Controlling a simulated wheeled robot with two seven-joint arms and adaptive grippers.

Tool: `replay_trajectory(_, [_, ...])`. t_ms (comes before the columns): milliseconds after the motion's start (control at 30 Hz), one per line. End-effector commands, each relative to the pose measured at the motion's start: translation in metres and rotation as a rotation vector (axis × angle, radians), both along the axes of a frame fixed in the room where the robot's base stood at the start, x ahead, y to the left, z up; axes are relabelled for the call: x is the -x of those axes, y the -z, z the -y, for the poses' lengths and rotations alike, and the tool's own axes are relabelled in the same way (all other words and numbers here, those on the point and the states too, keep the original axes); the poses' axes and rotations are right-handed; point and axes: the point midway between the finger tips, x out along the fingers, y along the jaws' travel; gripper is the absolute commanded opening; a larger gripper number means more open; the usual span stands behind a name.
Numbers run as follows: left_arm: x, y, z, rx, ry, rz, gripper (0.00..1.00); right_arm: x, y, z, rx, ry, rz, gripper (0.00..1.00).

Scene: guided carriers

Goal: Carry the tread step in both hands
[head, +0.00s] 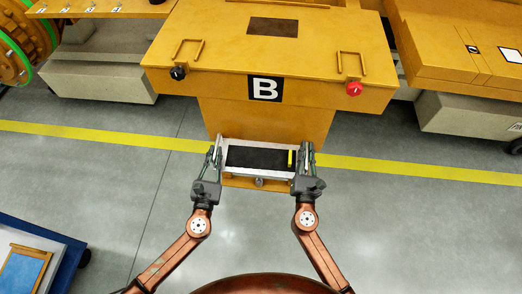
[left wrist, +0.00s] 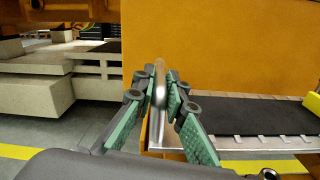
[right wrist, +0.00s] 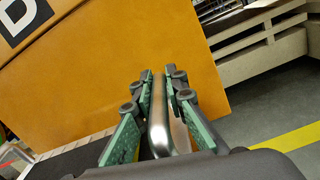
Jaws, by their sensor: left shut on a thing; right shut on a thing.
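The tread step (head: 258,158) has a black top, a pale metal frame and a yellow mark near its right end. My left gripper (head: 216,150) is shut on the metal handle (left wrist: 160,85) at the step's left end. My right gripper (head: 306,152) is shut on the handle (right wrist: 158,115) at its right end. The step's black top also shows at the right of the left wrist view (left wrist: 255,116). I cannot tell whether the step touches the floor.
A yellow line (head: 90,134) crosses the grey floor. Other yellow carriers stand at the right (head: 460,45) and left, with grey blocks (head: 95,80) beneath. A blue cart (head: 40,250) is at the lower left.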

Motion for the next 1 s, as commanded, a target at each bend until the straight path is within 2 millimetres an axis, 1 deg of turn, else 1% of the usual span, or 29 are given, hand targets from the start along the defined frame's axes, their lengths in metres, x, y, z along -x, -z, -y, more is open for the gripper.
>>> replay_trajectory(33, [0.001, -0.001, 0.001, -0.003, 0.003, 0.0, 0.0, -0.001, -0.005, 0.001, -0.003, 0.002, 0.008, 0.0])
replay_trajectory(533, [0.001, 0.001, -0.001, -0.003, 0.002, 0.001, 0.0, -0.001, -0.004, 0.0, -0.003, 0.002, 0.008, 0.0])
replay_trajectory(1000, [0.0, 0.02, -0.001, -0.004, 0.001, 0.0, 0.0, -0.001, 0.015, 0.0, -0.001, 0.003, 0.007, 0.0])
